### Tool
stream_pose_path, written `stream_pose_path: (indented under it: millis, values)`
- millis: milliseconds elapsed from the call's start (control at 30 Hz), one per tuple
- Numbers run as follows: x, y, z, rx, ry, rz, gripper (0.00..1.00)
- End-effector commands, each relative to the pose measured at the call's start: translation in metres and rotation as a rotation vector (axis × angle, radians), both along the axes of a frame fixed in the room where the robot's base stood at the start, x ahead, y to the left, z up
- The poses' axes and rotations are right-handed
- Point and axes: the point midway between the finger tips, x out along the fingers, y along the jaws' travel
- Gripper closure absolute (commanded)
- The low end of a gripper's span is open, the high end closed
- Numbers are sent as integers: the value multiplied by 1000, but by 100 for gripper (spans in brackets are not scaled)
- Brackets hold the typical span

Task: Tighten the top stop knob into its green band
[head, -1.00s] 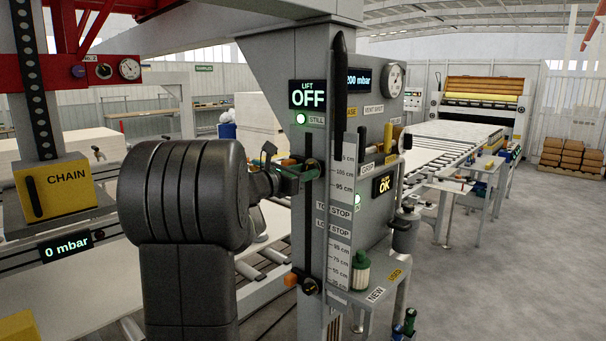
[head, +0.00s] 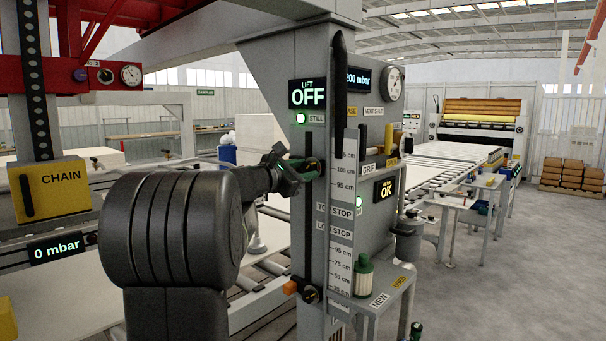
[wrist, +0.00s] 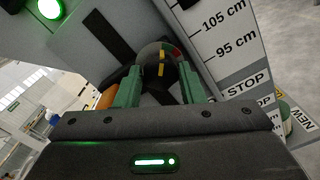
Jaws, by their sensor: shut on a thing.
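The top stop knob (wrist: 152,52) is dark and round, with a yellow mark and red and green band parts at its rim in the wrist view. In the head view my gripper (head: 292,174) is at the slotted column, beside the upper part of the scale. The fingers and wrist hide much of the knob there. An orange piece (wrist: 107,95) shows beside the left finger.
The low stop (head: 292,287) with its orange block and dark knob sits lower on the same slot. The scale (head: 341,235) runs down the column's right edge. The lift display (head: 308,93) reads OFF. A shelf (head: 385,299) with a green-white filter juts out at right.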

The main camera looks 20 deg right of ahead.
Motion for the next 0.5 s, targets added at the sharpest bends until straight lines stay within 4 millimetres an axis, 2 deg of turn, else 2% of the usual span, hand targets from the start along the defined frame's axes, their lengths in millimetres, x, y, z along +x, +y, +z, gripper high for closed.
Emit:
stream_pose_path:
  millis: [67,100,200,500]
  values:
    - [0,0,0,0,1,0,87]
    - [0,0,0,0,1,0,59]
    - [0,0,0,-1,2,0,43]
    - [0,2,0,-2,3,1,43]
